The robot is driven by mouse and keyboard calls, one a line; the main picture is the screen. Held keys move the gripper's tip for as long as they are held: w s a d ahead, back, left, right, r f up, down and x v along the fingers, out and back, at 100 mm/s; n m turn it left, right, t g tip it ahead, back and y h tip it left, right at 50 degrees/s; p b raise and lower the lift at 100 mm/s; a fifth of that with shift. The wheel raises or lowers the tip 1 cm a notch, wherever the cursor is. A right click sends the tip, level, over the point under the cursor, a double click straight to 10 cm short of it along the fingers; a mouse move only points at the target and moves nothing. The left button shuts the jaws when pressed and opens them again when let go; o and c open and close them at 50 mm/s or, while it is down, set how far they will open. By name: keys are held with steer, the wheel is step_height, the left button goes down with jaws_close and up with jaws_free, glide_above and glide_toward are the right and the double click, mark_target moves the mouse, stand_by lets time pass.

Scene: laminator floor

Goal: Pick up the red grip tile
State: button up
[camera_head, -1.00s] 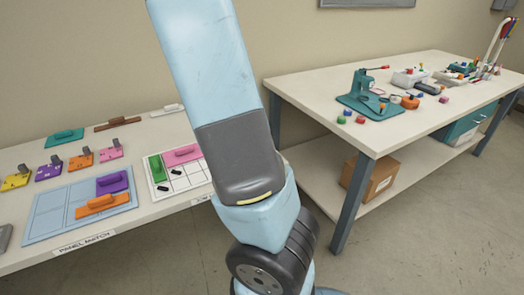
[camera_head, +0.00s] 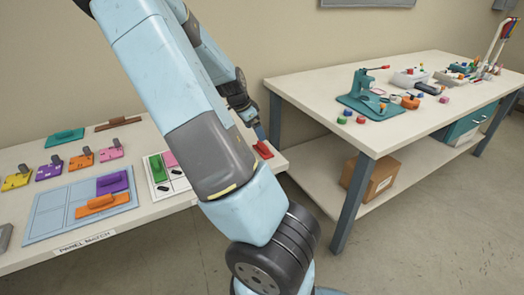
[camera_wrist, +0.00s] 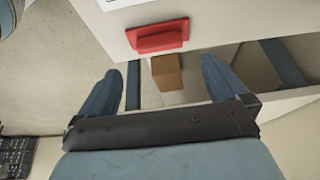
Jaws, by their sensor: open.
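The red grip tile (camera_head: 262,149) lies on the right end of the left table, close to its edge. In the wrist view the red grip tile (camera_wrist: 158,36) is a flat red piece with a raised grip, just beyond my fingertips. My gripper (camera_wrist: 163,78) is open and empty, its two blue fingers apart. In the head view my gripper (camera_head: 260,133) is at the red tile, with a finger over or beside it; whether they touch I cannot tell. My arm hides part of the left table.
The left table (camera_head: 165,210) also holds a blue panel board (camera_head: 50,212) with purple and orange tiles, a white grid card (camera_head: 178,184), and several coloured tiles. The right table (camera_head: 320,88) carries a teal press (camera_head: 368,95). A cardboard box (camera_head: 378,178) sits on its lower shelf.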

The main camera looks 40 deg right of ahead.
mark_target(262, 144)
steer(key=shift+x, duration=4.15)
steer(key=c, duration=1.3)
steer(key=shift+r, duration=0.1)
